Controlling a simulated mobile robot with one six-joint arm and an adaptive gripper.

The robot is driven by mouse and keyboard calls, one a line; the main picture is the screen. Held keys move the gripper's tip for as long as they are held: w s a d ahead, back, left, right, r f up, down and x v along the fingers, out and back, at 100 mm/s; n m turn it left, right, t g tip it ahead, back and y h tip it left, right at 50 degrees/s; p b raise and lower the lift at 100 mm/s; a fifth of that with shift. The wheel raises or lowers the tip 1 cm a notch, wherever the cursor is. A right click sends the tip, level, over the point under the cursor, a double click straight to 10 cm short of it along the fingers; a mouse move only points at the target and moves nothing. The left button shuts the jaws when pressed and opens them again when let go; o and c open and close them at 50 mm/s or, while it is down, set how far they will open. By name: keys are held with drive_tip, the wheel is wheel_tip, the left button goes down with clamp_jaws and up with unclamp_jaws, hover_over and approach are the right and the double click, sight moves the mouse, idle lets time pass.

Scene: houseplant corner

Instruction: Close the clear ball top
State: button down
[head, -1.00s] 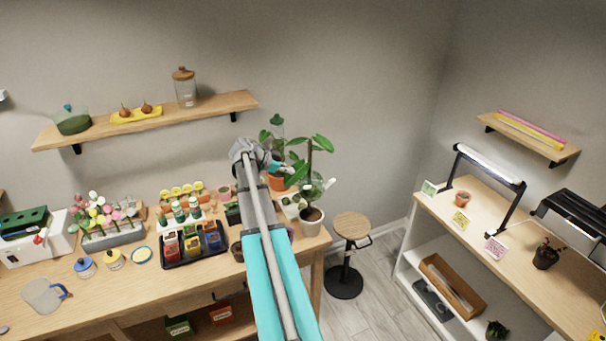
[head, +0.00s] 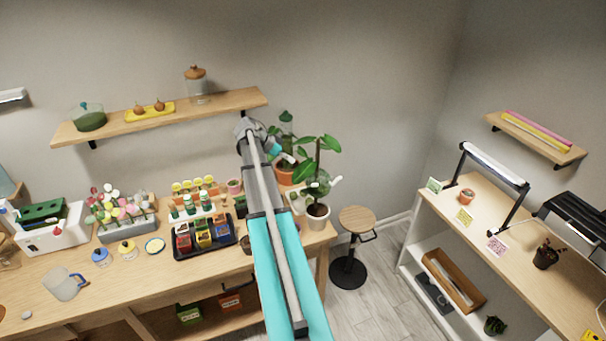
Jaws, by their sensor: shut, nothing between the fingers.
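A clear ball (head: 317,187) sits around the stem of the plant in the white pot (head: 317,215), at the right end of the long table. Pale parts stick out at its sides. It is small here, and I cannot tell how its top stands. My gripper (head: 299,154) is shut and empty, small in the picture. It is above and to the left of the ball, among the leaves in the picture, and appears apart from the ball. Whether it touches a leaf cannot be told.
Another leafy plant in an orange pot (head: 287,172) stands just behind. A black tray of small coloured packets (head: 204,238) lies left of my arm. A wall shelf (head: 160,117) is above left. A round stool (head: 356,220) stands right of the table, with free floor around it.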

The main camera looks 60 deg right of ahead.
sight(314, 184)
drive_tip(key=shift+w+a+f+b+x, duration=0.1)
drive_tip(key=shift+a+f+b+x, duration=0.25)
drive_tip(key=shift+b+x, duration=1.6)
drive_tip(key=shift+w+a+f+b+x, duration=0.1)
drive_tip(key=shift+a+f+b+x, duration=0.2)
drive_tip(key=shift+b+x, duration=1.6)
drive_tip(key=shift+w+a+f+b+x, duration=0.1)
drive_tip(key=shift+a+f+b+x, duration=0.2)
drive_tip(key=shift+b+x, duration=1.65)
drive_tip(key=shift+s+d+f+p, duration=0.25)
drive_tip(key=shift+s+f+p, duration=0.15)
drive_tip(key=shift+p, duration=0.2)
drive_tip(key=f+b, duration=0.1)
drive_tip(key=f+t+b, duration=0.1)
drive_tip(key=s+a+f+m, duration=0.1)
drive_tip(key=shift+s+f+h+b, duration=0.15)
drive_tip(key=shift+h+b, duration=0.25)
drive_tip(key=shift+r, duration=0.3)
drive_tip(key=shift+r+p, duration=0.6)
drive_tip(key=shift+p, duration=0.25)
